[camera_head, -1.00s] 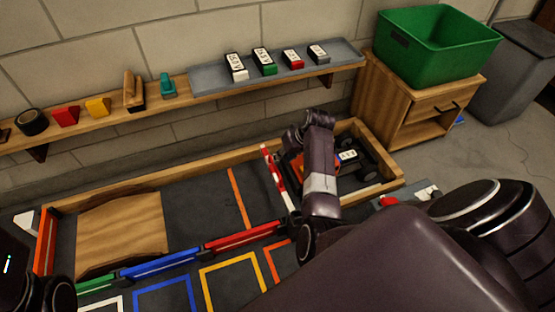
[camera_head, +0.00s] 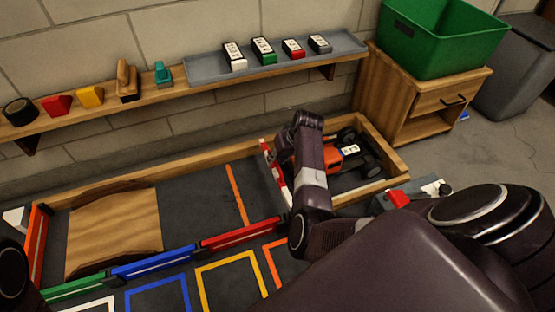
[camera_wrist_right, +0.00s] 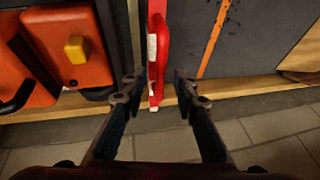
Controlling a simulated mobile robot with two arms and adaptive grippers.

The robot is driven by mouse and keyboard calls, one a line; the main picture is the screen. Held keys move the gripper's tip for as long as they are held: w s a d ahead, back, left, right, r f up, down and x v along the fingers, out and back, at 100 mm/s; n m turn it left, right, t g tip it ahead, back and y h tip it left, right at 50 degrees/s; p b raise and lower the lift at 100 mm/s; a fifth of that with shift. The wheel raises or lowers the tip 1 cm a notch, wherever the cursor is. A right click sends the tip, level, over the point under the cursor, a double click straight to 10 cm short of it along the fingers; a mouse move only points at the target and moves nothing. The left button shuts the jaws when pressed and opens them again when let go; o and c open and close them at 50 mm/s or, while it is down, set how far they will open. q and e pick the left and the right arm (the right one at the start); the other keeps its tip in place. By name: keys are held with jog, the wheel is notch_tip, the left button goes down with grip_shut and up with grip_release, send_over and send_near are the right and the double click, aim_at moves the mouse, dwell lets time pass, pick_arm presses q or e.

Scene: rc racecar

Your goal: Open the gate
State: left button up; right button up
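The gate is a red and white striped bar (camera_head: 275,172) across the wooden-walled track, left of the orange car's bay. In the right wrist view its red handle (camera_wrist_right: 160,50) stands upright in the picture with a white patch beside it. My right gripper (camera_wrist_right: 158,80) is open, with one dark fingertip on each side of the handle's lower part; I see no clear contact. In the head view my right gripper (camera_head: 285,145) is at the gate's far end, its fingers mostly hidden by my arm. Only dark parts of my left arm show at the left edge.
An orange and black car (camera_head: 333,155) sits right of the gate, close to my right gripper. The wooden wall (camera_head: 384,148) encloses the bay. A grey box with a red switch (camera_head: 398,198) stands near my right arm.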

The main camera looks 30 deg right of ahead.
grip_shut()
jog(key=shift+r, duration=0.1)
dwell(0.3)
